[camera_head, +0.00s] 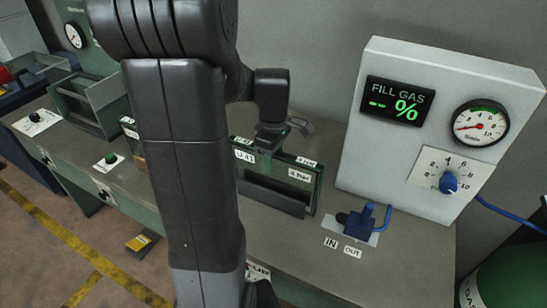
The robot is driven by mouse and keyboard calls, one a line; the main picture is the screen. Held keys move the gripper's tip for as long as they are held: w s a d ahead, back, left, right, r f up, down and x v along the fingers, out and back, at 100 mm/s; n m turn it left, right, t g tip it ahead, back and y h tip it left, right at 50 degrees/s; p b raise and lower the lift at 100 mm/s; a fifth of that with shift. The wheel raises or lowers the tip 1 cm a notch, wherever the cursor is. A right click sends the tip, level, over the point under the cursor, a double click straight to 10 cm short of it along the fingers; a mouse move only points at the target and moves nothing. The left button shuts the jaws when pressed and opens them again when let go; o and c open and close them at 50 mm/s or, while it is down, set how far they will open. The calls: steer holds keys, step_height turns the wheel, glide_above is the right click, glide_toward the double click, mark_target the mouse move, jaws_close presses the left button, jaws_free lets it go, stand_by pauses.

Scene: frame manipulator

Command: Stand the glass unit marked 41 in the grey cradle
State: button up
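A glass unit with a dark green frame (310,190) stands upright near the middle of the bench, with a white tag reading U 41 at its upper left and more small tags at its right. A dark grey trough-like bar (272,197) runs along its lower front; this may be the grey cradle, and I cannot tell whether the unit is seated in it. My gripper (268,143) points down at the unit's top edge. Its fingers are dark and small here, so I cannot tell whether they grip the unit. My arm hides the unit's left surroundings.
A white fill gas console (352,165) with display, gauge and blue knob stands right. Before it is a blue valve (359,222) marked IN and OUT. A grey-green open rack (72,106) and a green button (111,158) are left. A green cylinder (510,275) is lower right.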

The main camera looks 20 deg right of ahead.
step_height(320, 180, up, 14)
stand_by(0.6)
steer(key=shift+f, duration=0.1)
step_height(320, 180, down, 14)
steer(key=shift+r, duration=0.35)
stand_by(0.4)
